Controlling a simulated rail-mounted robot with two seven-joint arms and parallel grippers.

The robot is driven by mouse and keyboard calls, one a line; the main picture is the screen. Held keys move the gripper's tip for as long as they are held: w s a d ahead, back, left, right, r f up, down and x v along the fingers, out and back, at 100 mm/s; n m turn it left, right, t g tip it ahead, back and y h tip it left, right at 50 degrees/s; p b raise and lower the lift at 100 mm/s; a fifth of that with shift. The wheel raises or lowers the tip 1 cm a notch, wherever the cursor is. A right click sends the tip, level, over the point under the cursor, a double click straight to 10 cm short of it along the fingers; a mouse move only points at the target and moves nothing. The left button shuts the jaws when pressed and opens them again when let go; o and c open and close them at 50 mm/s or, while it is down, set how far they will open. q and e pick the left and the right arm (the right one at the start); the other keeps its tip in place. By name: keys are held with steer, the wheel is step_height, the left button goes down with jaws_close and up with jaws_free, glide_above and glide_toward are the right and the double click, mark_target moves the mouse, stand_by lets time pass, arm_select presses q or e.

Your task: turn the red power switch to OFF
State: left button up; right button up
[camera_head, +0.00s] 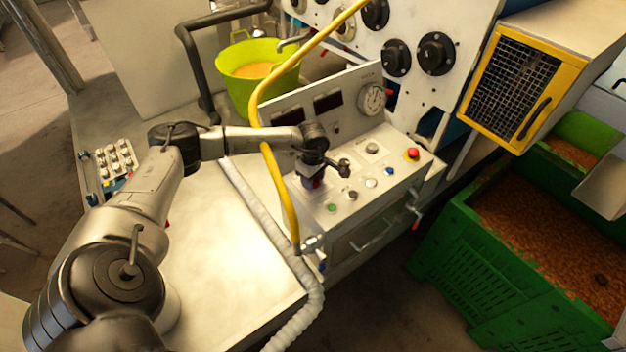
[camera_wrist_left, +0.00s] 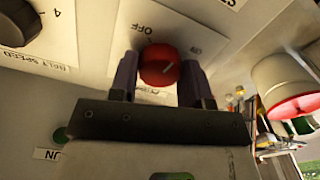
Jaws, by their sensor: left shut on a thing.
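The red power switch (camera_wrist_left: 158,66) is a round red knob on a white plate in the left wrist view. "OFF" is printed above it to the left, and a second, hard-to-read label is at its upper right. A pale line on the knob slants toward the upper right. My left gripper (camera_wrist_left: 160,75) is shut on the knob, with one dark finger on each side. In the head view my left gripper (camera_head: 313,182) is down at the left part of the control panel and hides most of the switch. My right gripper is not in view.
The control panel (camera_head: 355,212) carries a black knob, several small buttons and a red mushroom button (camera_head: 412,154). A yellow rail (camera_head: 268,80) curves past its left side. A lime bucket (camera_head: 258,72) stands behind; a green crate (camera_head: 490,270) is at right.

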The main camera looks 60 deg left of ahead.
arm_select(q)
steer(key=n, duration=0.5)
steer(key=shift+n+b, duration=0.3)
steer(key=shift+b, duration=0.1)
steer(key=n, duration=0.4)
steer(key=shift+n, duration=0.3)
steer(key=shift+r+n, duration=0.1)
steer(key=shift+n, duration=0.4)
steer(key=o, duration=0.9)
steer(key=shift+r, duration=0.4)
step_height(320, 180, up, 13)
steer(key=shift+f+b, duration=0.1)
steer(key=shift+b, duration=0.65)
